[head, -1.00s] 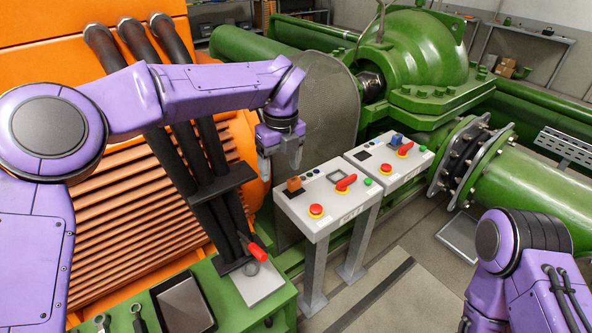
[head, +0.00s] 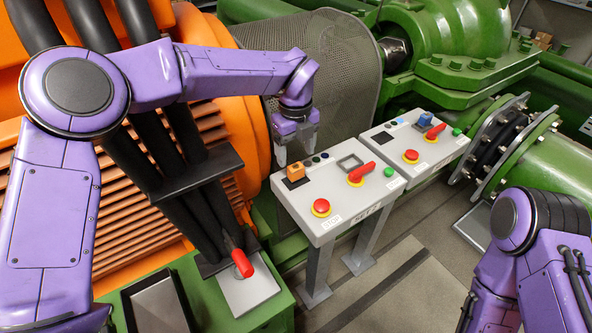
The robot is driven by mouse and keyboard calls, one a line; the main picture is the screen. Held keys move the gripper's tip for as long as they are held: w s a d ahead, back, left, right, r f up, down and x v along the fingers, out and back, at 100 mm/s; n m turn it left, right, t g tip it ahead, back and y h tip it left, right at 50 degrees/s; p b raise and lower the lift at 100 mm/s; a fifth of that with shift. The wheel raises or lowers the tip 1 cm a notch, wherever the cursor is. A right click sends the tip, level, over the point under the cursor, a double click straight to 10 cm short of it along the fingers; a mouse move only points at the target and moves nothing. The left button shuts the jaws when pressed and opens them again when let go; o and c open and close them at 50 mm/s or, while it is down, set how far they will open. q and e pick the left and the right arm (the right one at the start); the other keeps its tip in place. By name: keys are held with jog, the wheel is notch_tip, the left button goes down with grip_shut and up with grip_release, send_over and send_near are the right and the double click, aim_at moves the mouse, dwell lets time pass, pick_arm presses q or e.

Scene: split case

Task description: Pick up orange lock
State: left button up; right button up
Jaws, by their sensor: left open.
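The orange lock (head: 296,171) is a small orange block at the far left corner of the near control box (head: 332,225). My left gripper (head: 295,157) points down just above and around the lock's far side, with its fingers apart. One finger is left of the lock and the other is to its right and behind. I cannot tell whether either finger touches it. My right arm (head: 525,250) shows at the right edge; its gripper is out of view.
The near box carries a red stop button (head: 321,207), a red rotary handle (head: 361,172) and a green button (head: 390,172). A second box (head: 440,150) with a blue lock (head: 425,120) stands beside it. A red-handled lever (head: 242,263) and a dark tray (head: 160,305) are at lower left.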

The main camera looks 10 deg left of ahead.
aim_at(295, 165)
pick_arm(q)
jog(key=f, duration=0.1)
jog(key=f+p, duration=0.1)
jog(key=f, duration=0.1)
jog(key=f+p, duration=0.1)
jog(key=f, duration=0.1)
jog(key=shift+s, duration=0.3)
jog(key=shift+f, duration=0.2)
jog(key=c, duration=1.1)
